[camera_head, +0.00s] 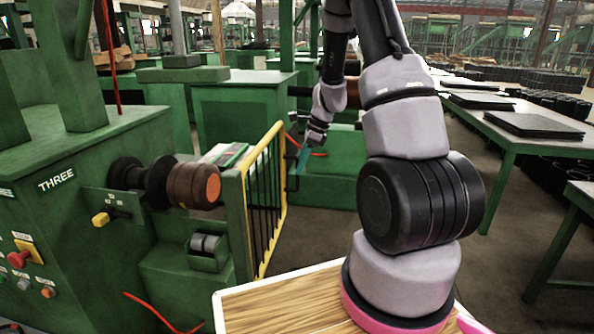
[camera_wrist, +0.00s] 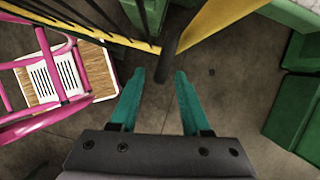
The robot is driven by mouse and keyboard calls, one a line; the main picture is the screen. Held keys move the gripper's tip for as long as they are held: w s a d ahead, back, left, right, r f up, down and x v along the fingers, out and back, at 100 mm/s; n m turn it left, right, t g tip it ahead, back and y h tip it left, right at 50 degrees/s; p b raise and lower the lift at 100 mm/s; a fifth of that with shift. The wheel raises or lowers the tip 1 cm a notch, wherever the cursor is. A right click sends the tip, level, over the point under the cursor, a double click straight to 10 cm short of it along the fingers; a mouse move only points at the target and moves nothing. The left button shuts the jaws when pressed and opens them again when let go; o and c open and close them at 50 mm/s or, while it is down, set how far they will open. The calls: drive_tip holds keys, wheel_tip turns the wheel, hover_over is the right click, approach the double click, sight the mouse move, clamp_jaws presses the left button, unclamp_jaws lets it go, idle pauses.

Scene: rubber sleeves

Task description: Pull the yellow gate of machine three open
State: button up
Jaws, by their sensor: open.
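The yellow gate (camera_head: 283,180), a yellow frame with black bars, stands upright at the side of the green machine marked THREE (camera_head: 57,180). A black handle (camera_head: 291,170) sticks out from its far edge. The gate also shows at the top of the wrist view (camera_wrist: 100,31). My gripper (camera_head: 303,158) is beside the handle, its teal fingers partly hidden by distance. In the wrist view my gripper (camera_wrist: 159,74) is open, and a dark upright bar (camera_wrist: 165,62) shows between its fingertips. I cannot tell whether the fingers touch it.
Green tables with dark sheets (camera_head: 530,125) stand at the right. The floor between gate and tables is clear. Green boxes (camera_wrist: 290,105) are at the wrist view's right.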

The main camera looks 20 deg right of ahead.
drive_tip(key=shift+x, duration=1.3)
clamp_jaws()
idle(0.5)
